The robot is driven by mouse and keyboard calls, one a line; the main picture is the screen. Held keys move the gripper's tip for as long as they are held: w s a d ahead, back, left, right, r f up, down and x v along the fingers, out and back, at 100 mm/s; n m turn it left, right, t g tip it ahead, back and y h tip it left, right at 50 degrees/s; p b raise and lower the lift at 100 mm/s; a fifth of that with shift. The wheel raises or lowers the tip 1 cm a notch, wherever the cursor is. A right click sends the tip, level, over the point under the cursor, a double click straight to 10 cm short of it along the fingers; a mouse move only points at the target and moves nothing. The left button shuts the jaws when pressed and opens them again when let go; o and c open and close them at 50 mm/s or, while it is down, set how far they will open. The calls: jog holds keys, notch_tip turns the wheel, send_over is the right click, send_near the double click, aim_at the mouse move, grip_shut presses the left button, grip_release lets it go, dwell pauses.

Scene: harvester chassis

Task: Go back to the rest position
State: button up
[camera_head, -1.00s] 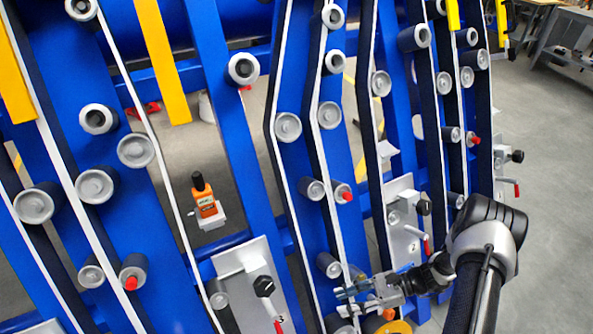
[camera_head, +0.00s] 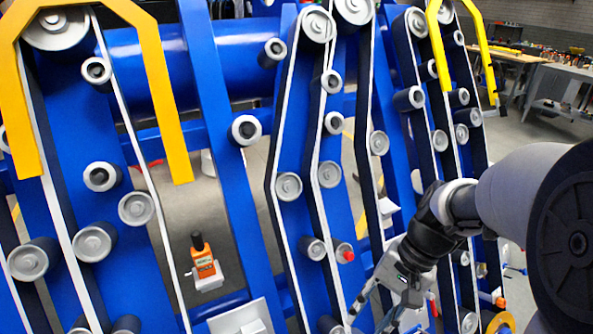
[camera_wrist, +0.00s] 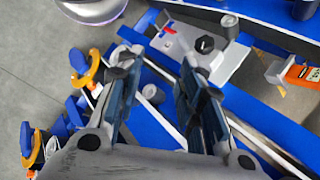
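My gripper (camera_head: 373,312) is at the lower middle right of the head view, in front of the blue harvester chassis (camera_head: 228,170). In the wrist view my gripper (camera_wrist: 158,72) has its two dark fingers apart with nothing between them. Behind the fingers are the blue frame, a grey plate with a black knob (camera_wrist: 205,45) and rollers. My arm comes in from the right of the head view and hides part of the chassis.
An orange device (camera_head: 203,262) sits on a small white bracket between the beams; it also shows in the wrist view (camera_wrist: 300,74). Yellow guards (camera_head: 160,90) stand out from the chassis. Workbenches (camera_head: 555,85) stand at the back right. Grey floor is open at right.

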jog(key=s+r+n+t+h, duration=0.4)
jog(key=s+r+n+t, duration=0.2)
jog(key=s+r, duration=0.4)
jog(key=shift+s+n+t, duration=0.3)
